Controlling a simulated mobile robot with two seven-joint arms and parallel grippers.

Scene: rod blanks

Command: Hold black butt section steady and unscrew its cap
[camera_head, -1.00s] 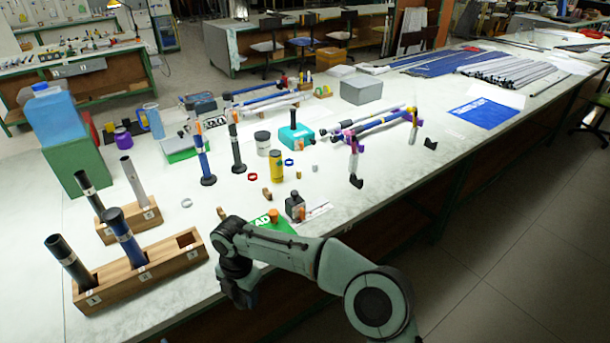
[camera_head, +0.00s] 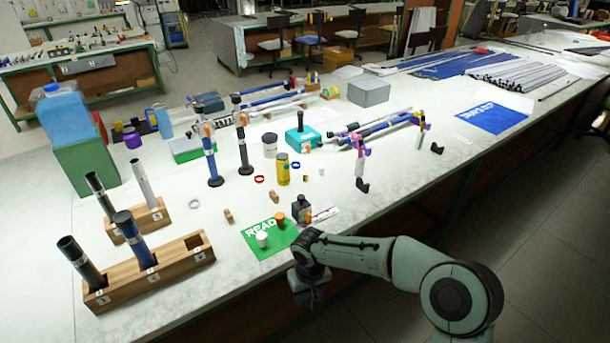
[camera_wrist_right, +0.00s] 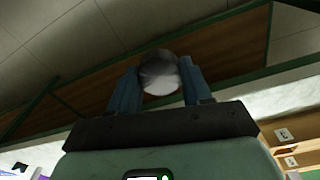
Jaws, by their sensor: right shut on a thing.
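A black tube (camera_head: 84,268), likely the butt section, leans in the first slot of the long wooden block (camera_head: 175,268); its top end looks dark and open. Another black tube (camera_head: 101,194) leans in the smaller block behind. My right gripper (camera_head: 309,303) is off the table's front edge, right of the blocks and apart from them. In the wrist view its fingers (camera_wrist_right: 160,90) are shut on a small round grey-white thing (camera_wrist_right: 158,70), possibly a cap. My left gripper is not in view.
A blue tube (camera_head: 133,240) shares the long block, whose third slot is empty. Upright rods and jars stand behind.

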